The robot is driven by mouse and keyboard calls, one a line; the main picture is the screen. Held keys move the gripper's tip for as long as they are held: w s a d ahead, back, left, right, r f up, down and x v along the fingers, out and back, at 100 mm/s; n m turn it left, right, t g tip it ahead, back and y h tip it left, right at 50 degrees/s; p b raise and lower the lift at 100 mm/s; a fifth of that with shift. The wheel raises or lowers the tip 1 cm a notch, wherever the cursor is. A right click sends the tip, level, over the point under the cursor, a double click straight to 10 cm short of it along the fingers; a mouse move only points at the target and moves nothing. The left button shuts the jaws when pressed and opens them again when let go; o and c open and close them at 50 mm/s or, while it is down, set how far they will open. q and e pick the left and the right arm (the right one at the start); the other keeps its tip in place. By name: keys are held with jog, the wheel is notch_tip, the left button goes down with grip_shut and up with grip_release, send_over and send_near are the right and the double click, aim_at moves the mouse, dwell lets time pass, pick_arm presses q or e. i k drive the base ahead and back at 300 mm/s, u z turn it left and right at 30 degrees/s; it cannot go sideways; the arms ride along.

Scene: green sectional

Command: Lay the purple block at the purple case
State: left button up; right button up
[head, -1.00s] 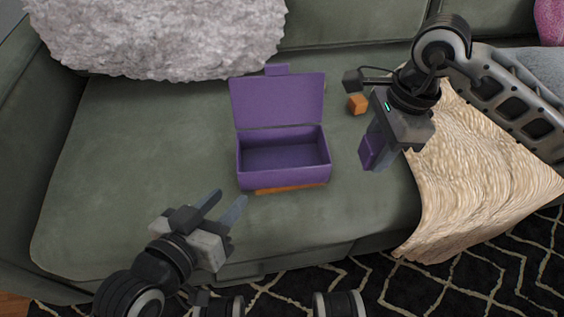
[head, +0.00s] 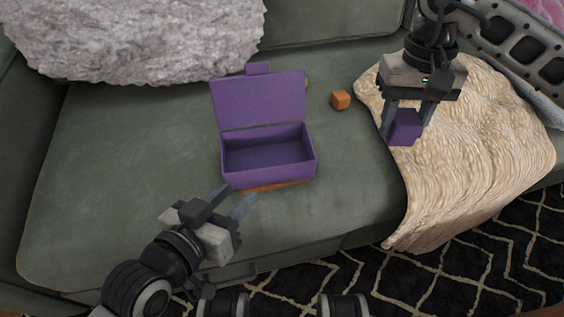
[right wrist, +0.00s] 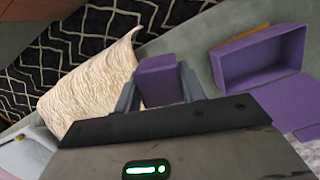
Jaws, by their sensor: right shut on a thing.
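The purple case (head: 226,168) sits open on the green sofa seat, its lid raised at the back. Its inside looks empty. It also shows at the upper right of the right wrist view (right wrist: 247,46). My right gripper (head: 407,127) is shut on the purple block (head: 404,129), over the left edge of the cream blanket, to the right of the case. The block shows between both fingers in the right wrist view (right wrist: 158,80). My left gripper (head: 237,200) is in front of the case with its fingers apart and nothing between them.
A small orange block (head: 340,99) lies on the seat behind and right of the case. An orange-brown thing (head: 275,187) shows under the case's front edge. A cream blanket (head: 480,150) drapes over the right side. A grey fluffy cushion (head: 135,40) lies back left. The seat left of the case is clear.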

aim_at(283, 172)
jog(key=k, duration=0.7)
jog(key=u, duration=0.95)
jog(key=i, duration=0.5)
